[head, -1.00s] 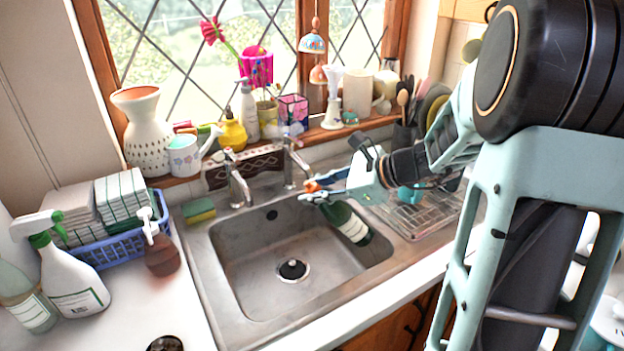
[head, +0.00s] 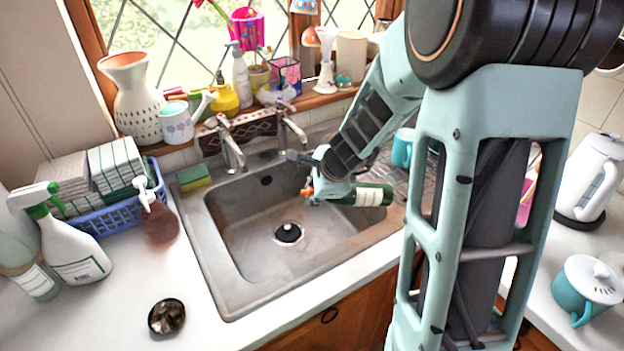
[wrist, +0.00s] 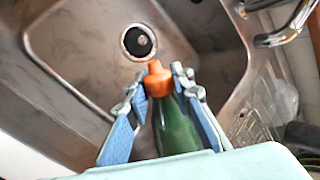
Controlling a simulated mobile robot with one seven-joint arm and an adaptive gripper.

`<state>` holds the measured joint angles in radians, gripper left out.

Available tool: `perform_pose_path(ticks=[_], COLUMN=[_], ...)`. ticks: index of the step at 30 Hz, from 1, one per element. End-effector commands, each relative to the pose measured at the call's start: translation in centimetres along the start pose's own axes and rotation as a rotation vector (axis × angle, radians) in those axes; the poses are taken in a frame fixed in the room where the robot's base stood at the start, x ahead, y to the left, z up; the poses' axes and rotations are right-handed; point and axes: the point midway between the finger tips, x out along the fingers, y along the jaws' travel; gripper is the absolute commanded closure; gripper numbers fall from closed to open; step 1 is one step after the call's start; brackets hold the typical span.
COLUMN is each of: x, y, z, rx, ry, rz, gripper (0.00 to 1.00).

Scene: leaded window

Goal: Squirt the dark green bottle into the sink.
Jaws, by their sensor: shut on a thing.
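The dark green bottle (head: 366,194) has a pale label and an orange cap. My gripper (head: 318,187) is shut on it near the cap end and holds it roughly level above the right side of the steel sink (head: 232,250). In the wrist view, the bottle (wrist: 178,130) lies between the two fingers of my gripper (wrist: 154,92). Its orange nozzle points toward the drain (wrist: 138,41). The drain (head: 288,233) also shows in the sink floor in the head view. No liquid is visible coming from the nozzle.
Two taps (head: 233,148) stand at the sink's back edge. A sponge (head: 194,177) lies left of them. A blue basket (head: 105,214), a brown pump bottle (head: 158,218) and a white spray bottle (head: 70,250) stand on the left counter. A kettle (head: 592,180) is at right.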

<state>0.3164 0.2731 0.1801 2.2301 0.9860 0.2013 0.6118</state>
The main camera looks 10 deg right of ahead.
Motion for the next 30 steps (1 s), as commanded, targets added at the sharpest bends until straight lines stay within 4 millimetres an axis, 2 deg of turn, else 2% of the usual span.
perform_pose_path(ticks=[12,28,30], x=[3.5,2.8,3.3], y=[2.2,1.7,1.8], z=[-0.7,-0.5,-0.5], rx=[-0.151,-0.252,-0.271], ry=[0.238,0.416,0.446], rz=[0.004,0.000,-0.004], gripper=[1.00,1.00,1.00])
